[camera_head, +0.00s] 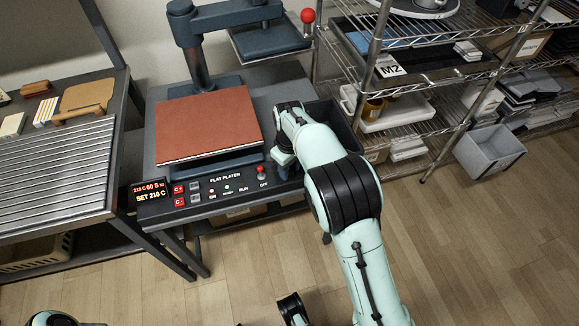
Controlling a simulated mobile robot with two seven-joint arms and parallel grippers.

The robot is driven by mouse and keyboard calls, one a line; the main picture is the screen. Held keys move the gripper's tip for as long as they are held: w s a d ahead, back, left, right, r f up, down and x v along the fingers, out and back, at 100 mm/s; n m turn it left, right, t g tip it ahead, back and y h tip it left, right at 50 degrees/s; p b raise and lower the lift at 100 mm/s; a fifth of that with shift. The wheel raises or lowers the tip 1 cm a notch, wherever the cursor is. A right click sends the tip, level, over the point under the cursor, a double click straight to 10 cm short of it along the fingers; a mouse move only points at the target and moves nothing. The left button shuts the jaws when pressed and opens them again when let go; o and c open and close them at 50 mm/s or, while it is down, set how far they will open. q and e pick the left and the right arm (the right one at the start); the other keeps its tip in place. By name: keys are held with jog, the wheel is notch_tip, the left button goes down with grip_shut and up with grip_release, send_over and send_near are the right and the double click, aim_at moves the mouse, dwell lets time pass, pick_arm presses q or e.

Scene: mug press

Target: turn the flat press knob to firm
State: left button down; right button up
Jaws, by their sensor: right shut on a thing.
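The flat press has a reddish-brown platen (208,125) and a dark control panel (225,193) along its front, labelled "FLAT PLATEN". My right gripper (284,164) points down at the right end of this panel, shut on the flat press knob. The knob is hidden under the gripper and my arm, so its setting cannot be read. A red-tipped switch (261,170) marked OFF stands just left of the gripper. The panel display (152,190) shows "SET 210 C".
The raised upper platen (268,40) with a red ball handle (308,16) is behind. A wire shelf (430,90) with boxes stands close on the right. A slatted table (55,165) is on the left. A grey bin (488,150) sits on the floor.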

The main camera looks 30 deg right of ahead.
jog(key=shift+r+m+p, duration=0.1)
jog(key=shift+m+p, duration=0.2)
jog(key=shift+p, duration=0.15)
jog(key=m+p, duration=0.7)
jog(key=shift+a+m, duration=0.1)
jog(key=shift+m, duration=0.2)
pick_arm(q)
jog(key=s+r+g, duration=0.1)
jog(key=s+r, duration=0.2)
jog(key=r, duration=0.4)
jog(key=shift+d+r+g+p, duration=0.3)
jog(key=shift+r+p, duration=0.1)
jog(key=shift+p, duration=0.05)
pick_arm(e)
jog(key=shift+m, duration=0.7)
pick_arm(q)
jog(key=shift+s, duration=0.1)
pick_arm(e)
jog(key=o, duration=1)
jog(key=shift+o, duration=0.2)
pick_arm(q)
jog(key=shift+w+r+p, duration=0.25)
jog(key=shift+r+p, duration=0.6)
pick_arm(e)
notch_tip(320, 180, up, 13)
